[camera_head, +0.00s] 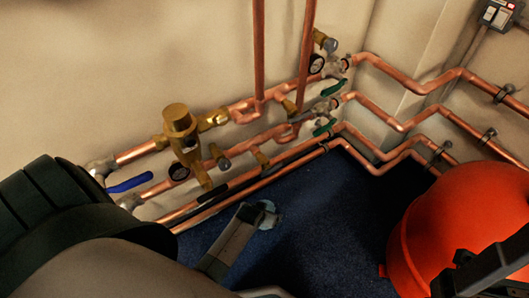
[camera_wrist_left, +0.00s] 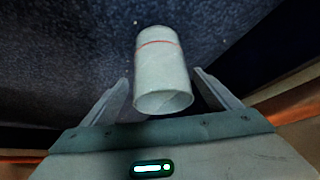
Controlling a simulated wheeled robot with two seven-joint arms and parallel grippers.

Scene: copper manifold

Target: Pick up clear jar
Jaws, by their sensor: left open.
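The clear jar (camera_wrist_left: 162,75) is a pale, cloudy cylinder with a thin red line near its far end. In the left wrist view its round near end faces the camera. In the head view the jar (camera_head: 269,214) is a small pale shape against the blue floor, partly hidden by my left gripper (camera_head: 247,224). In the left wrist view the fingers of my left gripper (camera_wrist_left: 160,80) are apart, one on each side of the jar, with gaps showing beside it. Whether the jar stands or lies is hard to tell. My right gripper is not in view.
Copper pipes (camera_head: 290,128) with brass valves and a blue handle (camera_head: 130,182) run along the wall close behind the left gripper. A rounded orange object (camera_head: 445,225) with black parts stands at right. Blue floor (camera_head: 335,220) lies open between them.

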